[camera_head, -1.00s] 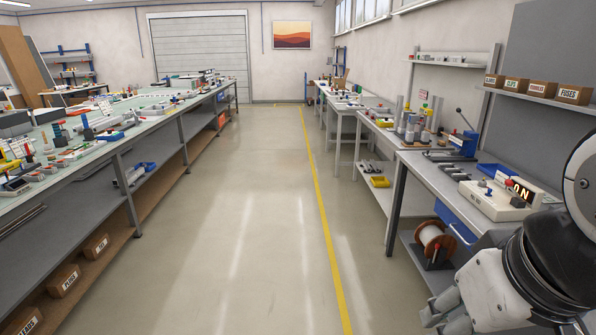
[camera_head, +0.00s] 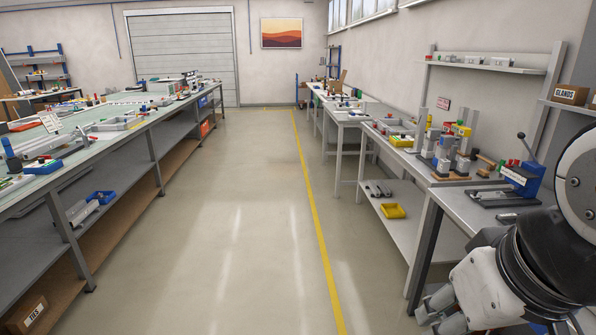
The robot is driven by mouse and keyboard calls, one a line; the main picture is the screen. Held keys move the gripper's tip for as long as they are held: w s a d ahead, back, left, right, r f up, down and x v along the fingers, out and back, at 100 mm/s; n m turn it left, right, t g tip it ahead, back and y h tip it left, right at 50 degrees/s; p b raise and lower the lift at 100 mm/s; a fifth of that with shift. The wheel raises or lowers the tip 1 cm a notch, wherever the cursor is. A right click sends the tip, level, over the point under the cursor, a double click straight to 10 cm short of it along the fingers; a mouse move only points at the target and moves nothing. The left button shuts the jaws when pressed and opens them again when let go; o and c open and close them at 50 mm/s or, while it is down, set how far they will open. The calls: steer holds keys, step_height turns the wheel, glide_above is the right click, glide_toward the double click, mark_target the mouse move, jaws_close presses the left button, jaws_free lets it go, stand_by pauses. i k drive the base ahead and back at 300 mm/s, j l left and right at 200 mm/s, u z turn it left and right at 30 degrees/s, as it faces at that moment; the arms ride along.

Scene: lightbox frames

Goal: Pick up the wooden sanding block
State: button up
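I cannot make out the wooden sanding block for certain in this view. Small items on the benches are too small to tell apart. My gripper (camera_head: 432,316) is at the lower right, below and in front of the near right workbench (camera_head: 455,214), over the aisle side. Its fingers point to the lower left and are partly cut off by the picture's bottom edge. I see nothing held, but I cannot tell how far apart the fingers are.
A long bench (camera_head: 125,130) full of parts runs along the left. The aisle (camera_head: 230,220) between, with a yellow floor line (camera_head: 322,240), is clear.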

mark_target(482, 173)
steer(key=i+j+z, duration=0.15)
steer(key=i+z, duration=0.35)
steer(key=i, duration=0.15)
steer(key=i+j+z, duration=1.1)
steer(key=z, duration=0.25)
steer(key=i+j+z, duration=0.1)
steer(key=z, duration=0.2)
steer(key=i+j+z, duration=0.25)
steer(key=j, duration=0.2)
steer(key=j+z, duration=0.25)
steer(key=j, duration=0.25)
steer(key=i+j+z, duration=0.25)
steer(key=j, duration=0.25)
steer(key=i+j, duration=0.1)
steer(key=j, duration=0.9)
steer(key=i+j+z, duration=0.1)
steer(key=j, duration=0.9)
